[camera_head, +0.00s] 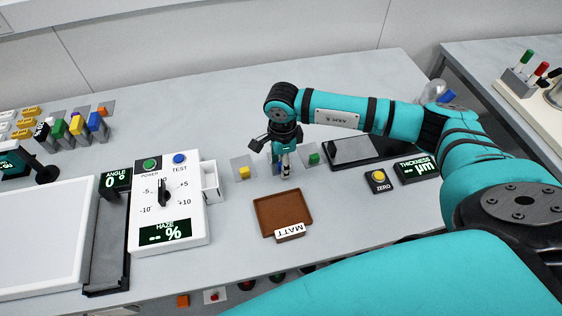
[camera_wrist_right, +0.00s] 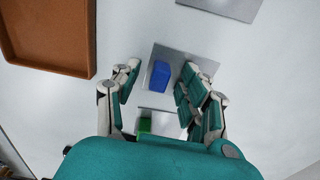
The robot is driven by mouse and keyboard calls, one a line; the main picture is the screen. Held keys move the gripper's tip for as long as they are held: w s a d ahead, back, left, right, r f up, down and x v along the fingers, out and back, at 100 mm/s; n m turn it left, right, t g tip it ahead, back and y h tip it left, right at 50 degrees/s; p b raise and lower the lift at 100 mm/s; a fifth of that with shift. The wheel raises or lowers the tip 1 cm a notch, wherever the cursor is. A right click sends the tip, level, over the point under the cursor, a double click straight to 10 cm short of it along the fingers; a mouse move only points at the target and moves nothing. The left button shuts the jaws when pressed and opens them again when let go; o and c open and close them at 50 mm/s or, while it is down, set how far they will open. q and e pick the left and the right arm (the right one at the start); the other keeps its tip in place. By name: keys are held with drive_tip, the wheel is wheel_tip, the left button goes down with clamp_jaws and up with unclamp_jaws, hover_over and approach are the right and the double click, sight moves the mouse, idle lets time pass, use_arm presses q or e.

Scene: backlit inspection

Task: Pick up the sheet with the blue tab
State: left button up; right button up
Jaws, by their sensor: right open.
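In the right wrist view a thin grey sheet (camera_wrist_right: 178,55) lies flat on the table with a blue tab (camera_wrist_right: 160,75) standing on it. My right gripper (camera_wrist_right: 155,82) is open, with its fingers on either side of the blue tab and apart from it. In the head view my right gripper (camera_head: 284,172) points down between the yellow tab (camera_head: 244,173) and the green tab (camera_head: 314,159). It mostly hides the blue-tab sheet there. My left gripper is not in view.
A brown MATT tray (camera_head: 283,213) lies in front of my right gripper. A white haze meter (camera_head: 170,205) stands to the left. A dark flat pad (camera_head: 352,150) and a thickness display (camera_head: 416,170) are to the right. The green-tab sheet (camera_wrist_right: 165,123) is close by.

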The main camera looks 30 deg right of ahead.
clamp_jaws()
drive_tip(key=shift+r, duration=0.15)
